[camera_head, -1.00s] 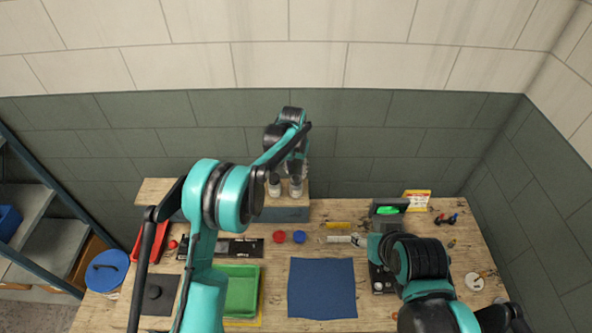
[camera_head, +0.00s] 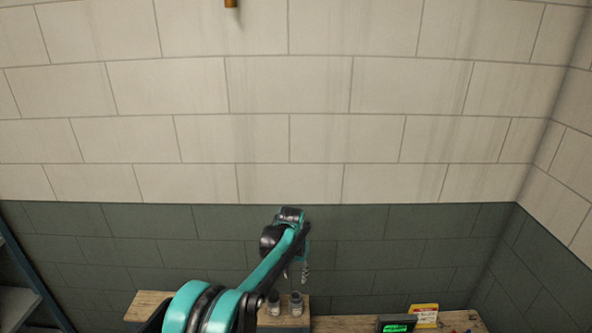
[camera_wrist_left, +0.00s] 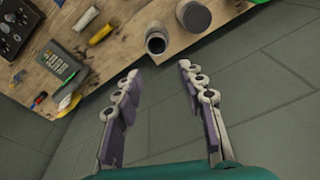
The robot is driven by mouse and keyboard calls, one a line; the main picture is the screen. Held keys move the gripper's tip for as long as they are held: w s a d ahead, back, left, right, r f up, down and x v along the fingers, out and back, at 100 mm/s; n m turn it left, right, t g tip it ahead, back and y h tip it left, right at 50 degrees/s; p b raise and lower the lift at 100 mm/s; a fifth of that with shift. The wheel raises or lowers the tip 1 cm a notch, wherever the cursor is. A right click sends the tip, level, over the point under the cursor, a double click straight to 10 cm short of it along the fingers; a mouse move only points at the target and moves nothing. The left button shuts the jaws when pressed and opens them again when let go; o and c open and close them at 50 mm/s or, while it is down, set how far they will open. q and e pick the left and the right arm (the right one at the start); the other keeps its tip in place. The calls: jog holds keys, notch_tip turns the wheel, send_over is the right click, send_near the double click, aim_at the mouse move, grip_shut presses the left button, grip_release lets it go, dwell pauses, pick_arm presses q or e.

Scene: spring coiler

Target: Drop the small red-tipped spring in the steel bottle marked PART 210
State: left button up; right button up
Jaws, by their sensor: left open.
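Two steel bottles stand side by side at the back of the bench, the left one (camera_head: 273,303) and the right one (camera_head: 296,305). Both show in the wrist view, one with a dark open mouth (camera_wrist_left: 156,42) and one with a grey top (camera_wrist_left: 193,16). No PART 210 marking is readable. My left gripper (camera_wrist_left: 158,78) is open, with nothing seen between its fingers. It also shows in the head view (camera_head: 304,273), above and apart from the right bottle. The small red-tipped spring is not seen; bottle interiors are too dark to tell. My right gripper is out of view.
A device with a green display (camera_head: 397,325) and a yellow-framed sign (camera_head: 424,314) stand at the right. The wrist view shows a yellow item (camera_wrist_left: 101,34) and a dark knobbed panel (camera_wrist_left: 14,30) on the bench. The wall is close behind the bottles.

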pick_arm(q)
jog(key=s+a+n+t+b, duration=0.1)
jog(key=s+a+b, duration=0.4)
jog(key=s+b, duration=0.2)
jog(key=s+a+n+t+b, duration=0.1)
jog(key=s+a+t+b, duration=0.1)
jog(key=s+a+b, duration=0.5)
jog(key=s+a+f+n+t+b, duration=0.1)
jog(key=s+a+f+b, duration=0.1)
jog(key=s+f+b, duration=0.4)
jog(key=s+a+f+n+t+b, duration=0.1)
jog(key=s+a+f+b, duration=0.2)
jog(key=s+f+b, duration=0.3)
jog(key=s+f, duration=0.4)
jog(key=s, duration=0.4)
jog(key=shift+s+a+f+t+b, duration=0.25)
jog(key=shift+t+b, duration=0.15)
